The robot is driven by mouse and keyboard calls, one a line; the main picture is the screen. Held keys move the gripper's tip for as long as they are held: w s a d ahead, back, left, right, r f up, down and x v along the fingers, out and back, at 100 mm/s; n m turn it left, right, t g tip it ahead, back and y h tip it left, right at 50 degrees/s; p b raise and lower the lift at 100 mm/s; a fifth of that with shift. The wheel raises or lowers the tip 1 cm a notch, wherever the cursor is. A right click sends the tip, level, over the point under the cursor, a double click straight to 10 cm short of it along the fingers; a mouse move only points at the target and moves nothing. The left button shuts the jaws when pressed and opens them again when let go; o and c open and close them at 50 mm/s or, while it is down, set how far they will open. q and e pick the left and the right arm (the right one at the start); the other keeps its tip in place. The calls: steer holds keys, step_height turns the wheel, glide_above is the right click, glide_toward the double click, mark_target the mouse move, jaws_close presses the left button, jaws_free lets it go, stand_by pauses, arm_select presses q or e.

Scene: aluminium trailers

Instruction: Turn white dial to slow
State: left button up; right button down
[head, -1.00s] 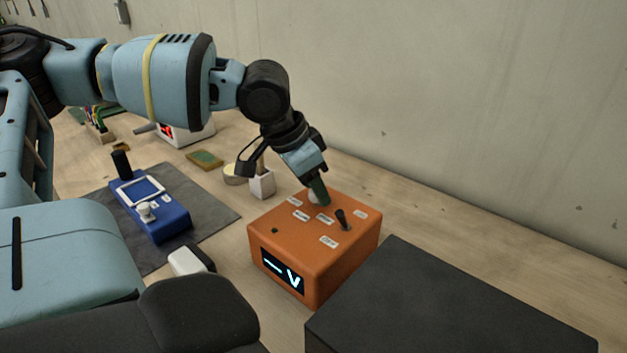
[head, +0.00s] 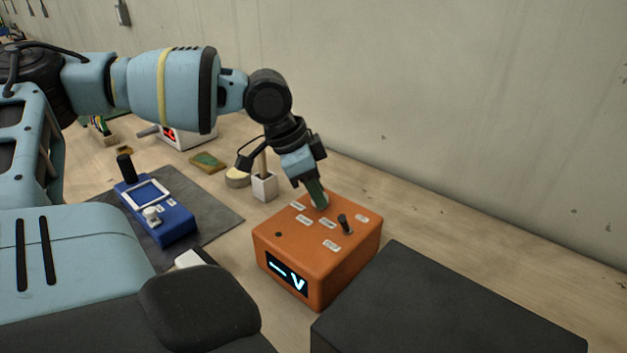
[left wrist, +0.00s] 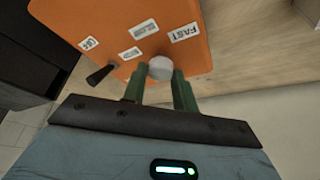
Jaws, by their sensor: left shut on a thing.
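The orange box (head: 330,270) stands on the bench with a lit display on its front. Its white dial (head: 324,201) is on the top near the back edge, mostly hidden by my gripper. In the left wrist view the white dial (left wrist: 161,68) sits between the green fingertips. My left gripper (head: 319,199) points down at the dial and is shut on it. A label reading FAST (left wrist: 184,32) lies beside the dial; the other labels are too small to read surely. A black toggle lever (head: 345,224) stands on the box near the dial. My right gripper does not show.
A blue device (head: 165,221) with a white knob lies on a grey mat (head: 219,213) to the left. A white holder (head: 264,187) stands behind the box. A large black box (head: 440,310) is close at the front right.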

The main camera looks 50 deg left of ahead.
arm_select(q)
steer(key=m+g, duration=0.1)
steer(key=m, duration=0.2)
steer(key=shift+w+a+f+h, duration=0.1)
steer(key=shift+f+h, duration=0.05)
steer(key=shift+h, duration=0.25)
steer(key=m+g+b, duration=0.1)
steer(key=m, duration=0.2)
steer(key=shift+h, duration=0.3)
steer(key=shift+w+m+b, duration=0.1)
steer(key=shift+m+b, duration=0.35)
steer(key=shift+m, duration=0.15)
steer(key=shift+m+g, duration=0.3)
steer(key=shift+m, duration=0.1)
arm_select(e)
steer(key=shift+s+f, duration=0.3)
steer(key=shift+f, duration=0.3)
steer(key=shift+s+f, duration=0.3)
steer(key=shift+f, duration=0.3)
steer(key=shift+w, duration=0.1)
arm_select(q)
steer(key=o, duration=1)
steer(key=shift+c, duration=0.2)
steer(key=shift+r, duration=0.2)
